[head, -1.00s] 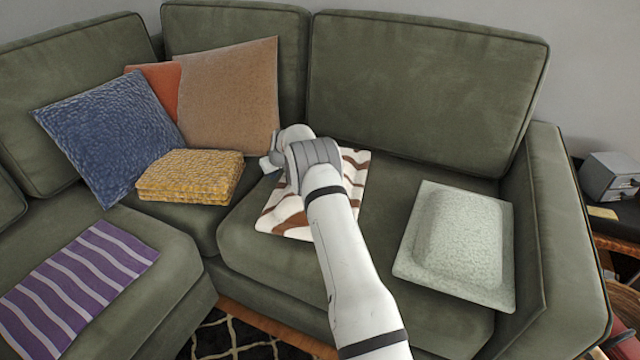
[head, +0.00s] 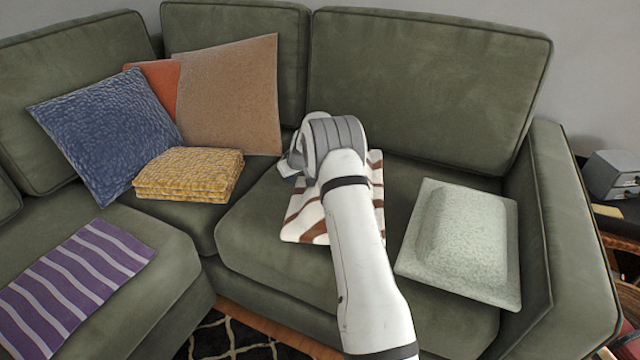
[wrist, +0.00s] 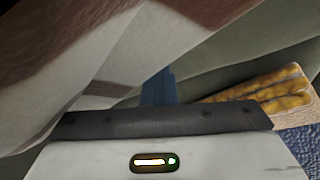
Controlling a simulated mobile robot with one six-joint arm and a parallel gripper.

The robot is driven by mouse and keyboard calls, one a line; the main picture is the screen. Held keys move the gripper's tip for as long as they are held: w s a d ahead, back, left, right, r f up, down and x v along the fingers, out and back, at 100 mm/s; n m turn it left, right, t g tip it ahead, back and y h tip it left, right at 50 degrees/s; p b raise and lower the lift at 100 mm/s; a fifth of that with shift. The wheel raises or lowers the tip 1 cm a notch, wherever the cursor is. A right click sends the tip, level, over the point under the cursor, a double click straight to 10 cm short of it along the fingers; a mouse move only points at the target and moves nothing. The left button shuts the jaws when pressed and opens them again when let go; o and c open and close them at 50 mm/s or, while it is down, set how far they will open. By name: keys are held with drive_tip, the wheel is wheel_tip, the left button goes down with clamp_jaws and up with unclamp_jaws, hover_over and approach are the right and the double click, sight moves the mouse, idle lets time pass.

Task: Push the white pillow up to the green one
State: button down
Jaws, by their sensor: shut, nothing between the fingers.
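The white pillow (head: 308,217) has brown stripes and lies on the right seat of the sofa, partly hidden behind my arm. The pale green pillow (head: 462,245) lies flat to its right, near the armrest, with a narrow strip of seat showing between them beside my arm. My gripper (wrist: 158,88) is shut and empty at the left side of the white pillow, whose striped cloth fills the upper left of the wrist view (wrist: 110,60). In the head view my wrist mostly hides the gripper. Contact with the pillow looks close, but I cannot tell exactly.
A folded yellow blanket (head: 188,175) lies left of the white pillow. Blue (head: 105,130), orange (head: 158,85) and tan (head: 232,95) cushions lean at the corner. A purple striped cloth (head: 75,275) lies on the left seat. The armrest (head: 570,230) bounds the right side.

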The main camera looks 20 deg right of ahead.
sight(304, 183)
drive_tip(key=shift+s+d+f+b, duration=0.15)
drive_tip(key=shift+s+d+b, duration=0.9)
drive_tip(key=shift+s, duration=0.15)
drive_tip(key=shift+s+d+f+b, duration=0.15)
drive_tip(key=shift+s+d+b, duration=0.9)
drive_tip(key=shift+s, duration=0.1)
drive_tip(key=shift+s+d+f+b, duration=0.2)
drive_tip(key=shift+s+d+b, duration=0.3)
drive_tip(key=shift+s+b, duration=0.1)
drive_tip(key=shift+s+d+f+b, duration=0.2)
drive_tip(key=shift+s+d+b, duration=0.25)
drive_tip(key=shift+b, duration=0.1)
drive_tip(key=shift+s+d, duration=0.1)
drive_tip(key=shift+r, duration=0.1)
drive_tip(key=shift+w+a+r+p, duration=0.2)
drive_tip(key=shift+w+a+p, duration=0.15)
drive_tip(key=shift+w+a, duration=0.1)
drive_tip(key=shift+w+a+r+p, duration=0.2)
drive_tip(key=shift+w+a+p, duration=0.15)
drive_tip(key=shift+a, duration=0.1)
drive_tip(key=shift+w+a+f, duration=0.15)
drive_tip(key=shift+w+a, duration=0.35)
drive_tip(key=shift+w, duration=0.2)
drive_tip(key=shift+r, duration=0.2)
